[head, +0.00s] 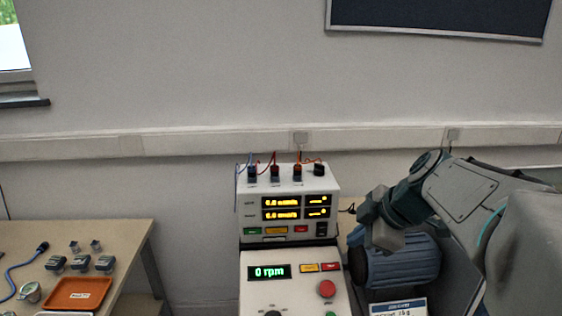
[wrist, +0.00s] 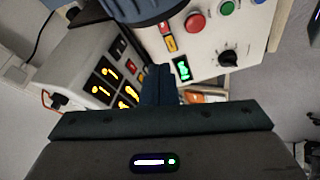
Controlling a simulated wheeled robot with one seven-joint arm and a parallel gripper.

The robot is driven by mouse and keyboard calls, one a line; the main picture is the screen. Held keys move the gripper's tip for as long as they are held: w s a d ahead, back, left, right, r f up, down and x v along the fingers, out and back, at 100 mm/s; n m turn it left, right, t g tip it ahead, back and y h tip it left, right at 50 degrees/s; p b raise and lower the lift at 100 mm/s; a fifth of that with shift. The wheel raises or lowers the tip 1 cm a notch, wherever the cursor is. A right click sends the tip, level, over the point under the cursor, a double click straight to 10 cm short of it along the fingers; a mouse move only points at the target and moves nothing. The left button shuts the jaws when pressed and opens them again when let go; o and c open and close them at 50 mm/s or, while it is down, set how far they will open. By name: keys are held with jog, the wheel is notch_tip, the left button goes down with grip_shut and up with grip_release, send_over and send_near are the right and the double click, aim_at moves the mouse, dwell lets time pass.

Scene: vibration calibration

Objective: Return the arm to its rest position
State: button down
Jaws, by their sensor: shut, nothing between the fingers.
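My arm (head: 465,200) reaches in from the right in the head view, bent, with its end pointing down and to the left. My gripper (head: 366,226) is above and in front of the blue-grey ribbed motor (head: 402,262), right of the display unit. In the wrist view my gripper (wrist: 158,84) has its fingers together with nothing between them. The display unit (head: 288,183) shows orange readings. The control panel (head: 293,292) below it reads 0 rpm and has a red button (head: 327,289). From the head view I cannot tell whether my gripper touches the motor.
A side table (head: 110,235) at the left holds an orange tray (head: 78,294), several small grey blocks (head: 80,263) and a blue cable (head: 22,267). Coloured leads (head: 275,159) stand up from the display unit's top.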

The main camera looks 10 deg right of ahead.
jog(key=s+a+f+m+g+h+p, duration=0.1)
jog(key=s+a+f+m+h+p, duration=0.1)
jog(key=s+m, duration=0.4)
jog(key=s+a+f+m+g+h+p, duration=0.1)
jog(key=s+a+f+m+h, duration=0.1)
jog(key=m, duration=0.7)
jog(key=shift+s+a+f+g+p, duration=0.45)
jog(key=shift+s+f, duration=0.55)
jog(key=shift+s, duration=0.85)
jog(key=c, duration=2.1)
grip_release()
jog(key=shift+c, duration=0.2)
